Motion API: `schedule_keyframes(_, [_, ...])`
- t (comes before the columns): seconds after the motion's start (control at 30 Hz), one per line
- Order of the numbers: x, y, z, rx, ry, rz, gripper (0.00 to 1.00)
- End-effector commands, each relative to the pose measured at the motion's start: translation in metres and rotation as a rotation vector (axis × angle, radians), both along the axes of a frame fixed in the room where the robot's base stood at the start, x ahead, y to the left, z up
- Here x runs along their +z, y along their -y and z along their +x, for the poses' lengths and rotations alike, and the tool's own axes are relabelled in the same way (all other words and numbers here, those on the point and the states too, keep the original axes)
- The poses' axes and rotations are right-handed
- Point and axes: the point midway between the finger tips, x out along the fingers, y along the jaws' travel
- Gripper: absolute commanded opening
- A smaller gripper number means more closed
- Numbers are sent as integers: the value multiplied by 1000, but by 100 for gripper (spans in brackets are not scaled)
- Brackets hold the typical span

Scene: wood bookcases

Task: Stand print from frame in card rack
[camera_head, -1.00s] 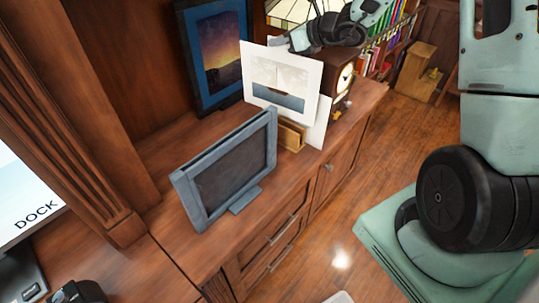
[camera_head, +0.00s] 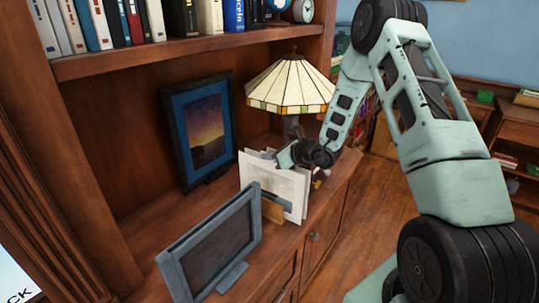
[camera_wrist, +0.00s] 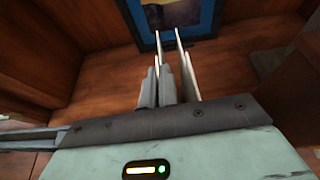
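The print (camera_head: 270,182), a pale sheet with a faint picture, stands upright among white cards at the wooden card rack (camera_head: 273,209) on the cabinet top. How deep its lower edge sits is hidden. My gripper (camera_head: 287,157) is at the top of the sheets. In the wrist view its grey fingers (camera_wrist: 157,88) are close together, with a thin sheet edge between them; another white card (camera_wrist: 188,68) stands just to the right. The grey-blue frame (camera_head: 180,274) stands in front of the rack, showing only a dark panel.
A dark frame with a blue-matted sunset picture (camera_head: 208,138) stands behind the rack. A stained-glass lamp (camera_head: 289,88) stands at the back right, close to my arm. A shelf of books (camera_head: 182,18) overhangs the cabinet. Bare cabinet top (camera_head: 165,233) lies left of the rack.

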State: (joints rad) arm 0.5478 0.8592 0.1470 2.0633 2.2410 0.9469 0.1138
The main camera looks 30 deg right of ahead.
Motion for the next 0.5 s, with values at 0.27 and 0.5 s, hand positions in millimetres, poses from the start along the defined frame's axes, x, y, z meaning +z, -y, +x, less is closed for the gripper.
schedule_keyframes(0.27, [-1, 0, 0, 0, 1, 0, 0])
schedule_keyframes(0.5, [-4, 0, 0, 0, 1, 0, 24])
